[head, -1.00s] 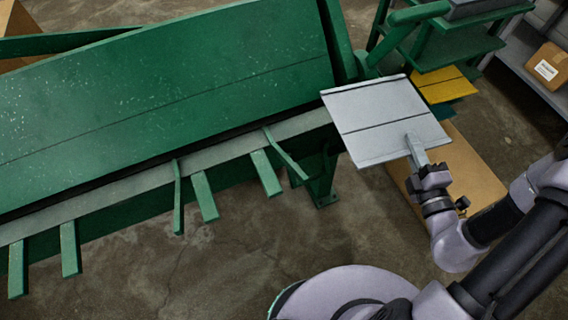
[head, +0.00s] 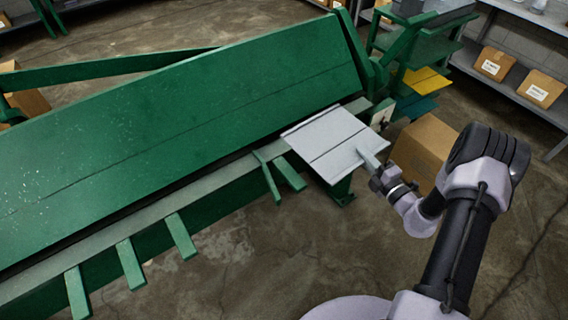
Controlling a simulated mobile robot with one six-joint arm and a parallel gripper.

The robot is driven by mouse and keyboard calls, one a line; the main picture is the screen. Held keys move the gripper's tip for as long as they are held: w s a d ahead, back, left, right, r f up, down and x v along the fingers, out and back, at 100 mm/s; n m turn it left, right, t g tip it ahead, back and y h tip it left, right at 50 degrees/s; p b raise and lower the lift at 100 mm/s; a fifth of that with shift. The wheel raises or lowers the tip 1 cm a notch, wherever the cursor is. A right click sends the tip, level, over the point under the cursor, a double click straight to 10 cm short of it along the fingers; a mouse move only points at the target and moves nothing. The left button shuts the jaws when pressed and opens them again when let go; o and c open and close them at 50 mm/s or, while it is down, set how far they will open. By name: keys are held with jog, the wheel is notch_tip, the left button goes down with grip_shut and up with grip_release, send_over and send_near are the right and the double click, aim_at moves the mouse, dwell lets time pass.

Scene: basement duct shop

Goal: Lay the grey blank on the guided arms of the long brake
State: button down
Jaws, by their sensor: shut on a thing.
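The grey blank (head: 328,140) is a flat, light sheet with dark lines across it. My gripper (head: 374,167) is shut on a narrow piece at its near right edge. The blank is at the right end of the long green brake (head: 170,130), its far edge over the grey bed strip (head: 215,178). Several flat green arms stick out from the brake's front; one arm (head: 290,173) shows just left of the blank, beside a thin slanted guide (head: 267,178). The blank hides what is beneath it. I cannot tell whether it touches the arms.
A cardboard box (head: 425,150) stands on the floor right of the brake, close behind my gripper. A green stand (head: 415,55) with yellow and teal sheets is behind it. A shelf (head: 510,85) with boxes is at the back right. The floor in front is clear.

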jog(key=shift+h, duration=0.3)
jog(key=w+d+f, duration=0.1)
jog(key=w+d, duration=0.1)
jog(key=w+d+f+p, duration=0.1)
jog(key=d, duration=0.1)
jog(key=w+d+f, duration=0.1)
jog(key=w+d, duration=0.1)
jog(key=shift+w, duration=0.35)
jog(key=s+a, duration=0.2)
jog(key=a, duration=0.2)
jog(key=s+a+f, duration=0.1)
jog(key=s+a, duration=0.1)
jog(key=a, duration=0.3)
jog(key=s+a+b, duration=0.1)
jog(key=a, duration=0.4)
jog(key=shift+s+a+f, duration=0.15)
jog(key=shift+s+f, duration=0.15)
jog(key=shift+s, duration=0.1)
notch_tip(320, 180, down, 3)
jog(key=shift+f+b, duration=0.2)
jog(key=shift+b, duration=0.6)
jog(key=shift+s+f+b, duration=0.2)
jog(key=shift+f+b, duration=0.4)
jog(key=shift+f, duration=0.05)
jog(key=c, duration=1.5)
grip_release()
jog(key=shift+w+f, duration=0.1)
jog(key=shift+w, duration=0.05)
jog(key=shift+c, duration=0.2)
jog(key=shift+r, duration=0.2)
